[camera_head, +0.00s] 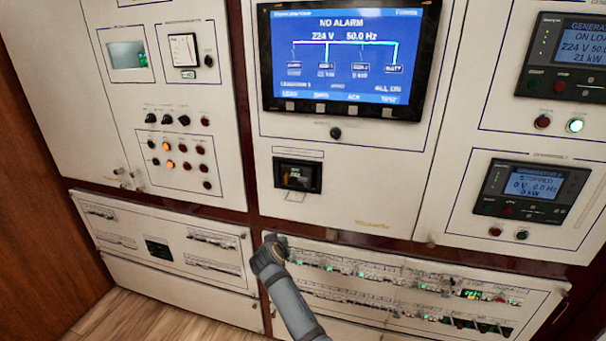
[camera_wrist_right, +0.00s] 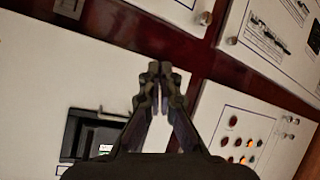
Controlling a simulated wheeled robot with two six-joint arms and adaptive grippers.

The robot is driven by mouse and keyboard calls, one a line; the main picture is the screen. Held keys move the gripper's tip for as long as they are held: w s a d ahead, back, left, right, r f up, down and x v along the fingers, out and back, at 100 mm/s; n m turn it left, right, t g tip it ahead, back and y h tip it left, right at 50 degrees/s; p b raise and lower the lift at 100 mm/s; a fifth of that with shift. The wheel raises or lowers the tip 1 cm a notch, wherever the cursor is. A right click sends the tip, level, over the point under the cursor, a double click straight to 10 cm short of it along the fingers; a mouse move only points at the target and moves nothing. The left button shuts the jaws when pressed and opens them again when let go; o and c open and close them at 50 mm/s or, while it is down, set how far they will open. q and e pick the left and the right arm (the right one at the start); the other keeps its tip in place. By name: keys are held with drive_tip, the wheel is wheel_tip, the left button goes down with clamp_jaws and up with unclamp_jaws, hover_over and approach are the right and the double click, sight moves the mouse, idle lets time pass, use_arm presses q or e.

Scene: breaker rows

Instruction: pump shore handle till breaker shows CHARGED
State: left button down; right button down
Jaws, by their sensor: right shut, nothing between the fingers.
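A black breaker unit (camera_head: 298,175) sits in the middle white panel, below the large screen. Its labels are too small to read, so I cannot tell its charge state or whether it is the shore breaker. In the right wrist view the black unit (camera_wrist_right: 84,137) is at lower left, partly hidden by my gripper, with a small lit-looking window showing white, green and red. My right gripper (camera_wrist_right: 160,68) is shut and empty, its fingertips over the dark red strip between panels. In the head view my right arm reaches up from the bottom, below the unit. My left gripper is not in view.
The large screen (camera_head: 345,58) reads NO ALARM. A panel of knobs and lamps (camera_head: 180,150) is to the left; generator displays (camera_head: 531,187) are to the right. Rows of breakers (camera_head: 400,285) line the low panel beside my arm. Wooden floor (camera_head: 130,312) shows at lower left.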

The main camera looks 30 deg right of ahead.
drive_tip(key=s+d+r+m+h, duration=0.1)
drive_tip(key=r+m, duration=0.1)
drive_tip(key=r, duration=0.7)
drive_tip(key=s+d+r+m+h+p, duration=0.1)
drive_tip(key=r+m, duration=0.1)
drive_tip(key=r, duration=0.6)
drive_tip(key=s+d+r+m+h, duration=0.1)
drive_tip(key=d+r+m+h, duration=0.1)
drive_tip(key=r, duration=0.7)
drive_tip(key=shift+s+r+p, duration=0.3)
drive_tip(key=shift+r, duration=0.05)
drive_tip(key=p, duration=0.4)
hover_over(304, 178)
drive_tip(key=w+d, duration=0.1)
drive_tip(key=shift+d+f, duration=0.2)
drive_tip(key=shift+f, duration=0.95)
drive_tip(key=shift+s+a+f+p, duration=0.25)
drive_tip(key=shift+a+f+p, duration=0.15)
drive_tip(key=shift+f, duration=0.25)
drive_tip(key=shift+s+a+f+p, duration=0.25)
drive_tip(key=shift+a+f+p, duration=0.15)
drive_tip(key=shift+f, duration=0.2)
drive_tip(key=shift+s+a+f, duration=0.3)
drive_tip(key=shift+s+f, duration=0.05)
drive_tip(key=shift+f, duration=0.2)
drive_tip(key=shift+f, duration=0.1)
